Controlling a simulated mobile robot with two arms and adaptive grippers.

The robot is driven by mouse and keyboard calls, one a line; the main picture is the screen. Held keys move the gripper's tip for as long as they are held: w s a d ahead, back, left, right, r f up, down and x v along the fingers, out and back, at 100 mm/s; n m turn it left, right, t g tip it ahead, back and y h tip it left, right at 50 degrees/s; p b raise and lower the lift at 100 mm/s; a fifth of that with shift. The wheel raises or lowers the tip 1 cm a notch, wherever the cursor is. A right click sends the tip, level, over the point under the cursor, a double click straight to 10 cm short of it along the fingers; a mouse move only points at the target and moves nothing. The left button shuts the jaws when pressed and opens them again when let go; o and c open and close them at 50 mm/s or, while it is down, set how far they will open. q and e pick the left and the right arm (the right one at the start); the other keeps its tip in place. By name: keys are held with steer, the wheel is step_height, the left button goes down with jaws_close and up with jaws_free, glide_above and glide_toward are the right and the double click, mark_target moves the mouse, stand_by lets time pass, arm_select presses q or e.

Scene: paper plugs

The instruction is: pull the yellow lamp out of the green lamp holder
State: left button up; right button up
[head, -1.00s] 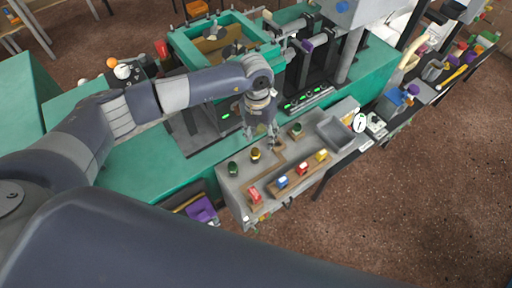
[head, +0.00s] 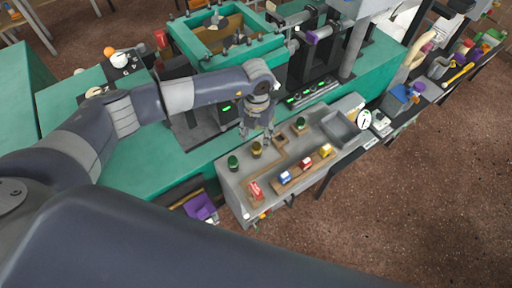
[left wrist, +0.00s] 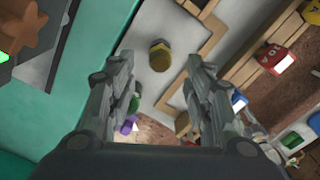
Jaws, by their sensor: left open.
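A short dark yellow, round-topped piece (head: 256,149) stands on the grey panel in the head view. In the left wrist view the yellow piece (left wrist: 160,56) shows between the fingertips, with a gap on both sides. A similar dark green piece (head: 233,162) stands left of it; in the wrist view the green piece (left wrist: 134,104) is partly hidden by a finger. I cannot make out a separate green holder under the yellow piece. My left gripper (head: 256,137) is open and empty, pointing down above the yellow piece. My right gripper is not in view.
A wooden strip on the grey panel (head: 238,192) bears red (head: 255,190), blue (head: 286,177), red-and-white (head: 306,163) and yellow-and-white (head: 326,150) pieces. A grey tray (head: 341,127) and a white dial (head: 364,118) are at right. A teal-framed machine (head: 225,55) stands behind.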

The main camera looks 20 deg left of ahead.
mark_target(257, 144)
arm_select(q)
steer(key=shift+f, duration=0.1)
steer(key=shift+f+b, duration=1.8)
steer(key=shift+f, duration=0.1)
jaws_close()
steer(key=c, duration=0.9)
jaws_free()
jaws_close()
